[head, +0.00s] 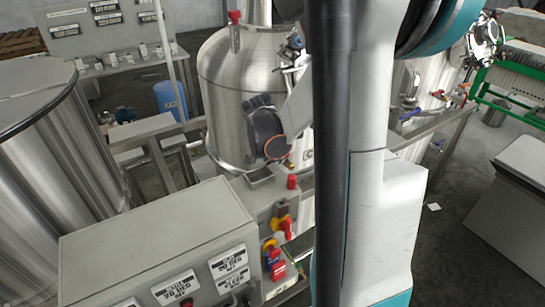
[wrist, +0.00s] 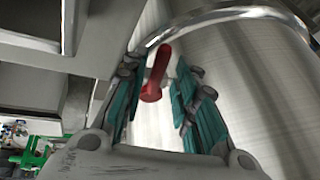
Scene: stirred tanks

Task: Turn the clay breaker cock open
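A clay-red lever handle (wrist: 155,76), which looks like the cock's handle, shows in the upper middle of the wrist view. It is slanted, with its rounded end towards me. My gripper (wrist: 154,94) is open, with its teal-padded fingers on either side of the handle. Gaps show between the handle and both fingers, so they look apart from it; I cannot tell the depth. The cock's body is hidden behind the handle and fingers. In the head view my arm covers the middle, and I cannot make out this handle there.
In the head view a domed steel tank (head: 225,85) stands behind a grey control cabinet (head: 150,235) with red switches. A green rack (head: 515,85) is at right.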

